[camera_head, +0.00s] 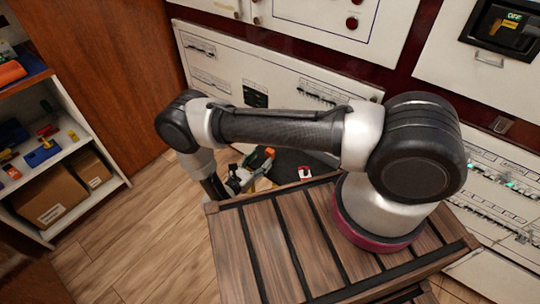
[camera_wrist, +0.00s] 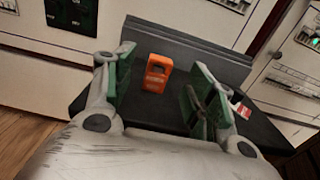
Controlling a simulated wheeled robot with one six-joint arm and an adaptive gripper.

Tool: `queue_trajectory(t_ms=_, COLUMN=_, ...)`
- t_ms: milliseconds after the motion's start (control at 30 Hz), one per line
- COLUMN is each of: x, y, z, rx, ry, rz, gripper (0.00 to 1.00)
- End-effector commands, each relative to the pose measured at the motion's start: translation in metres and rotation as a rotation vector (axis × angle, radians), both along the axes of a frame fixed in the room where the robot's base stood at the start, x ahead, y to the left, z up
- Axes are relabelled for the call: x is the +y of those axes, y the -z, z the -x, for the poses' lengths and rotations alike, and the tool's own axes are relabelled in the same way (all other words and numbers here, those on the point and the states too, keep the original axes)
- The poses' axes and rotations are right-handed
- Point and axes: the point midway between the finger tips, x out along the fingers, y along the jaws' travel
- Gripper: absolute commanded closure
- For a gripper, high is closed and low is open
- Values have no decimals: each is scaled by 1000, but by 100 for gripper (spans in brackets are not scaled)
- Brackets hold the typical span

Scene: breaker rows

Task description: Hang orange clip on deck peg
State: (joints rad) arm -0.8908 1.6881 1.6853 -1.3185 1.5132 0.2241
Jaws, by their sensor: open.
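An orange clip (camera_wrist: 157,73) with a dark opening stands on a dark deck (camera_wrist: 153,112) in the wrist view. My gripper (camera_wrist: 163,88) is open, with green-padded fingers spread to the left and right of the clip in the picture. The clip appears beyond or between the fingertips, and neither pad visibly touches it. In the head view the clip (camera_head: 269,152) shows as a small orange patch beside my gripper (camera_head: 250,166), low behind my wooden-topped base. I cannot make out a peg on the deck in either view.
A red and white item (camera_wrist: 241,110) lies on the deck, right of the right finger. A dark raised back (camera_wrist: 190,45) bounds the deck's far side. White breaker panels (camera_head: 225,75) stand behind. A shelf (camera_head: 95,150) with boxes and tools is at the left; the wooden floor between is clear.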

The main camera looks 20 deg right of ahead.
Motion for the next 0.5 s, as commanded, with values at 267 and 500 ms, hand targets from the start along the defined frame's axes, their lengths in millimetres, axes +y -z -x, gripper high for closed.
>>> queue_trajectory(t_ms=267, x=-34, y=3, z=-22, rx=1, ry=7, rz=0, gripper=45)
queue_trajectory(t_ms=500, x=-56, y=4, z=-38, rx=1, ry=5, rz=-1, gripper=45)
